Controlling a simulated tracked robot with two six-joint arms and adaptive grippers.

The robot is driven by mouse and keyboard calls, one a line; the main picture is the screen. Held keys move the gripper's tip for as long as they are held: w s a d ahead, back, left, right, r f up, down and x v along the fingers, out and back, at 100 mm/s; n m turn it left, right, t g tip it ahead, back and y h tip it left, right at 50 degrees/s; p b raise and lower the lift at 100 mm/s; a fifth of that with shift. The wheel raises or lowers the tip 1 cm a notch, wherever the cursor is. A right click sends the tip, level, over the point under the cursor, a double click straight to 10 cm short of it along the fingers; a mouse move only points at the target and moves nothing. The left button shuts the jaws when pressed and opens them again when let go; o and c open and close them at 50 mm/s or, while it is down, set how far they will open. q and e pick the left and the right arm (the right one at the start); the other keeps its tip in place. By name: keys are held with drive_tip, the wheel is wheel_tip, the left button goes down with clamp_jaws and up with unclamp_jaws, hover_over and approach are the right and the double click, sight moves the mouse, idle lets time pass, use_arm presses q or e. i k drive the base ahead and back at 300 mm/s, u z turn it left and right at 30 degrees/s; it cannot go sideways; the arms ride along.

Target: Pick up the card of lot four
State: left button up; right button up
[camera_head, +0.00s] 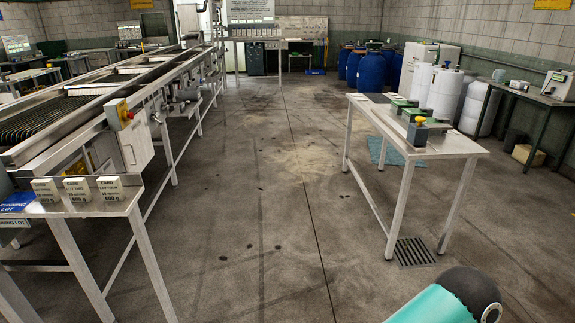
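Three small pale cards or blocks with dark print stand in a row on the end shelf of the machine at the left: a left card (46,191), a middle card (77,190) and a right card (110,189). Their print begins with "CARD" and a lot line, but it is too small for me to tell surely which one is lot four. All three stand upright and slightly apart. Neither of my grippers is in view. Only a teal and black part of my arm shows at the bottom right, far from the cards.
The long roller machine (141,143) fills the left side, with a red and yellow button (125,113) near its end. A white table (455,144) stands right of centre, bearing green devices. Blue drums (371,70) stand behind. The concrete floor between is clear.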

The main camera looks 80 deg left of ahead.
sight(110, 188)
drive_tip(key=u, duration=0.15)
drive_tip(key=i, duration=0.2)
drive_tip(key=u, duration=2.2)
drive_tip(key=i, duration=0.2)
drive_tip(key=u, duration=1.65)
drive_tip(key=k, duration=0.3)
drive_tip(key=u, duration=0.6)
drive_tip(key=i, duration=1.35)
drive_tip(key=z, duration=0.55)
